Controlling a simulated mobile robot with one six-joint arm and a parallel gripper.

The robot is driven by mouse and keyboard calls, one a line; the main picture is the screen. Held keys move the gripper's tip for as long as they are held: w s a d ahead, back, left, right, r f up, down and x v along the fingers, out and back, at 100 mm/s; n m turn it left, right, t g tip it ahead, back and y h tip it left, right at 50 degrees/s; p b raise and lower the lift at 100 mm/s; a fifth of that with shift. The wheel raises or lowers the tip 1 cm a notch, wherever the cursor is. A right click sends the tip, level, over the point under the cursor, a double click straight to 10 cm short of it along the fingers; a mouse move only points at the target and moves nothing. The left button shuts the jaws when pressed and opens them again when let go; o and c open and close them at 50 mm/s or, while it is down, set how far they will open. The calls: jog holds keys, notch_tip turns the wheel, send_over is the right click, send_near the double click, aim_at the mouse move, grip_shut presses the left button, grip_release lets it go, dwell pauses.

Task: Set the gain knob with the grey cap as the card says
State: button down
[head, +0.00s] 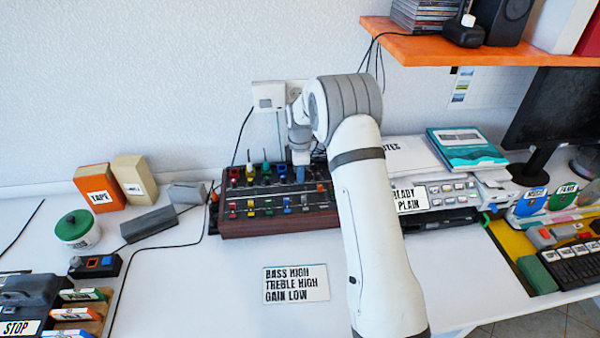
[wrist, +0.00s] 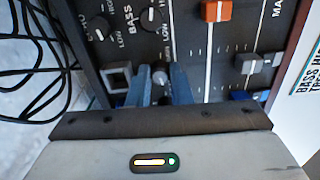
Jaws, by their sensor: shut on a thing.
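The card (head: 296,284) lies on the desk in front of the mixer and reads "BASS HIGH, TREBLE HIGH, GAIN LOW". The mixer (head: 270,226) is a dark panel with wooden sides and rows of coloured knobs and sliders. My gripper (head: 300,170) points down over the mixer's back right part. In the wrist view its blue fingers (wrist: 160,88) are shut on a small knob with a grey cap (wrist: 160,77). The fingers and gripper body hide much of this knob and its label, so its setting cannot be read.
In the wrist view a bass knob (wrist: 150,20) stands close by, with an orange slider (wrist: 215,12) and a grey slider (wrist: 248,63) to the right. Black cables (wrist: 35,60) lie beside the mixer. An orange shelf (head: 450,48) hangs at the upper right.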

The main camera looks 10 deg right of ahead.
jog(key=c, duration=1.3)
grip_release()
